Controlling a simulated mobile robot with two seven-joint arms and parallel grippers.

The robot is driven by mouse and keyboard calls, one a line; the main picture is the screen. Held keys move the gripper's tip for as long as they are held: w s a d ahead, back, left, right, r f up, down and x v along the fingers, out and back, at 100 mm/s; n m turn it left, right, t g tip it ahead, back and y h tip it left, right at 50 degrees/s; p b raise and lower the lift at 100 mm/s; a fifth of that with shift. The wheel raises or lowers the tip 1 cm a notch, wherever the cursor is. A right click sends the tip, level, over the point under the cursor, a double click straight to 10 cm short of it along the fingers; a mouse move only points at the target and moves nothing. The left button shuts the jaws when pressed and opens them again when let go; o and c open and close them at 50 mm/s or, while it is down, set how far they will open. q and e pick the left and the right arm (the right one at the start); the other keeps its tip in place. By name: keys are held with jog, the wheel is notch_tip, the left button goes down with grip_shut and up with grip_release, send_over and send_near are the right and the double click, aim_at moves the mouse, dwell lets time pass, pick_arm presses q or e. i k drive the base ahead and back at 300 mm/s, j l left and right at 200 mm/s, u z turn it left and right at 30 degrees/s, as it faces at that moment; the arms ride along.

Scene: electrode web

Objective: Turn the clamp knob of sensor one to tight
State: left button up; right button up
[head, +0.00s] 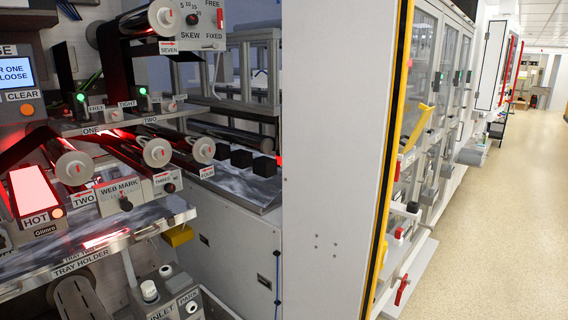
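Sensor one (80,97) is a dark unit with a lit green light, on a metal shelf at the left of the head view. The label ONE (90,131) is on the shelf edge below it. Its small pale clamp knob (116,115) sits between a FREE label (97,108) and a TIGHT label (128,104). The knob is too small to tell which way its mark points. A blue screen (13,70), cut off by the left edge, shows the words ONE and LOOSE. Neither gripper is in view.
Sensor two (143,91) stands right of sensor one with its own knob (172,106). Rollers with pale round ends (74,168) lie below. A glowing HOT unit (33,190) is at lower left. A white cabinet panel (335,170) stands mid-view; clear floor (500,220) is right.

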aim_at(115, 115)
jog(key=u, duration=0.95)
